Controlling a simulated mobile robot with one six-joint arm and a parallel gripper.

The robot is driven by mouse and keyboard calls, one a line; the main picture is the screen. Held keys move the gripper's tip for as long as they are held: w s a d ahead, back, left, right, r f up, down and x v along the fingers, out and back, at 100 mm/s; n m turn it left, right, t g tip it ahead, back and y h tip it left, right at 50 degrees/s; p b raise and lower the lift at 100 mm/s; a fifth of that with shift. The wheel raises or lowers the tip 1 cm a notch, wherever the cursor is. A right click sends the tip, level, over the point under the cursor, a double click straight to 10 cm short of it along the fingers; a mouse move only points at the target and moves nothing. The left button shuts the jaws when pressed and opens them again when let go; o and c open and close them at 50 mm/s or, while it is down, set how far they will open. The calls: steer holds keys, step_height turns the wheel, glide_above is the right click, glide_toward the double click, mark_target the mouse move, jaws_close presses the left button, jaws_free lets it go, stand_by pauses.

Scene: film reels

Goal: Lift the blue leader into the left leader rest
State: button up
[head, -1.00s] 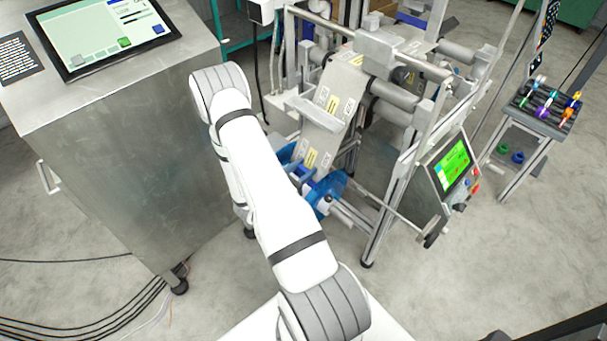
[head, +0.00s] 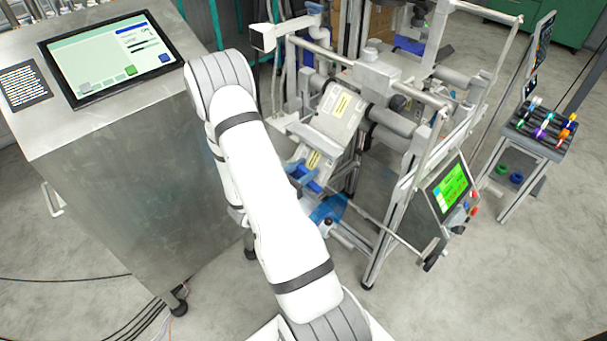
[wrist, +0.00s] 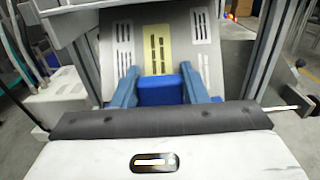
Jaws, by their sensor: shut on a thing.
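The blue leader (wrist: 160,92) shows in the wrist view as a bright blue block between the two steel-blue fingers of my gripper (wrist: 159,75). My gripper is shut on it. Behind it rises a tilted grey plate (wrist: 180,45) with white slotted labels at the sides and a yellow one in the middle. In the head view my gripper (head: 304,177) is partly hidden by my arm, in front of the plate's (head: 335,117) lower end. A translucent blue reel (head: 329,209) sits lower on the machine. I cannot tell which part is the left leader rest.
The machine frame's bars (head: 405,190) stand close on the right, with a green-screen panel (head: 449,187) on it. A metal cabinet with a touchscreen (head: 115,55) is on the left. A small rack (head: 540,130) of coloured items stands at the far right.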

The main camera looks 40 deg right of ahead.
steer(key=a+r+p, duration=0.5)
steer(key=r+p, duration=0.2)
steer(key=r, duration=0.3)
steer(key=shift+s+a+r, duration=0.25)
steer(key=shift+a, duration=0.1)
stand_by(1.6)
stand_by(0.4)
steer(key=a+r+p, duration=0.5)
steer(key=r+p, duration=0.3)
steer(key=r, duration=0.2)
steer(key=shift+s+a+r, duration=0.2)
steer(key=shift+a+r, duration=0.1)
steer(key=shift+a, duration=0.1)
stand_by(1.3)
stand_by(0.4)
steer(key=a+r+p, duration=0.4)
steer(key=r+p, duration=0.2)
steer(key=r, duration=0.1)
steer(key=shift+s+r, duration=0.15)
steer(key=shift+r, duration=0.05)
stand_by(1.1)
